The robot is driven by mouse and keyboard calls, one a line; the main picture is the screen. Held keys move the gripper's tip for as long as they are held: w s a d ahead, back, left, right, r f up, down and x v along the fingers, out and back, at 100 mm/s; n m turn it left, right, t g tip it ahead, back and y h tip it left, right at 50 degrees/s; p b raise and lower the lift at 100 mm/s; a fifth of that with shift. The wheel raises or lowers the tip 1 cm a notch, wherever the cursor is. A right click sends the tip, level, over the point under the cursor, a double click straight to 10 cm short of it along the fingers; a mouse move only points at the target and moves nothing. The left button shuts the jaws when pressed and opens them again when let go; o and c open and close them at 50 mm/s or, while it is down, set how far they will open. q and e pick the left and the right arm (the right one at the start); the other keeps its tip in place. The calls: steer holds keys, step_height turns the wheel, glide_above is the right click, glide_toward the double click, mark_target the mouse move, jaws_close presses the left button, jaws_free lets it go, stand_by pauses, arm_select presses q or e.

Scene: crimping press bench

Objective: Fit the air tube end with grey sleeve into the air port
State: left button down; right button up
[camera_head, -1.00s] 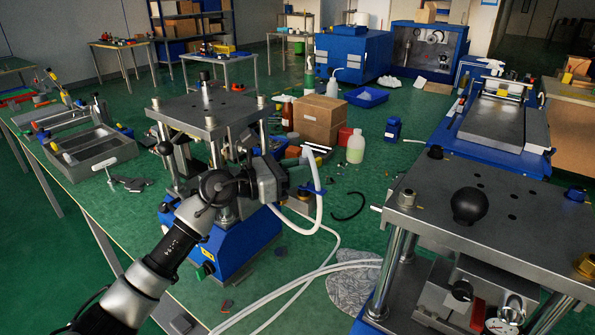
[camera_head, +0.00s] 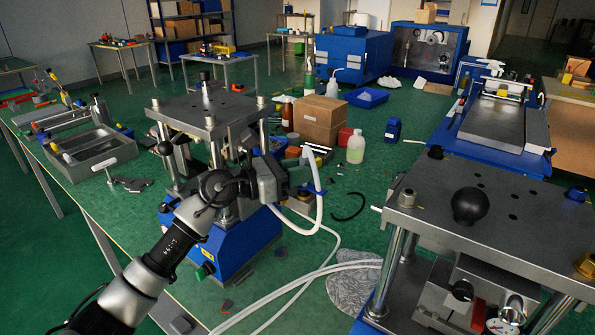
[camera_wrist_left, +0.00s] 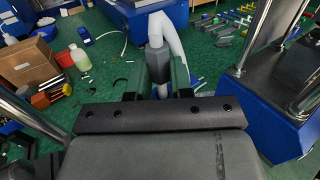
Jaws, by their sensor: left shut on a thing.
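My left gripper (camera_head: 300,178) comes in from the left in the head view, in front of the nearer-left press. In the left wrist view its dark green fingers (camera_wrist_left: 162,80) are shut on the grey sleeve (camera_wrist_left: 158,62) of the white air tube (camera_wrist_left: 155,25). In the head view the white air tube (camera_head: 319,212) hangs in a loop below the gripper and runs down to the bench. I cannot pick out the air port in either view. My right gripper is not in view.
The left press (camera_head: 238,248) has a blue base and steel posts. Another press (camera_head: 500,225) stands at the right front. Cardboard boxes (camera_head: 318,118) and a pale bottle (camera_head: 355,148) stand behind the gripper. The green bench between the presses is partly clear, with a black curved piece (camera_head: 350,208) lying there.

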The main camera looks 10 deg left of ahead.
arm_select(q)
steer(key=shift+f+b, duration=0.5)
steer(key=shift+f, duration=0.05)
steer(key=c, duration=1)
jaws_free()
steer(key=shift+o, duration=0.4)
steer(key=shift+f, duration=0.1)
steer(key=shift+s+a, duration=0.1)
steer(key=b+v, duration=0.2)
steer(key=v, duration=0.8)
steer(key=shift+a+b, duration=0.3)
steer(key=shift+b, duration=0.05)
steer(key=shift+s+d, duration=0.1)
steer(key=shift+s, duration=0.05)
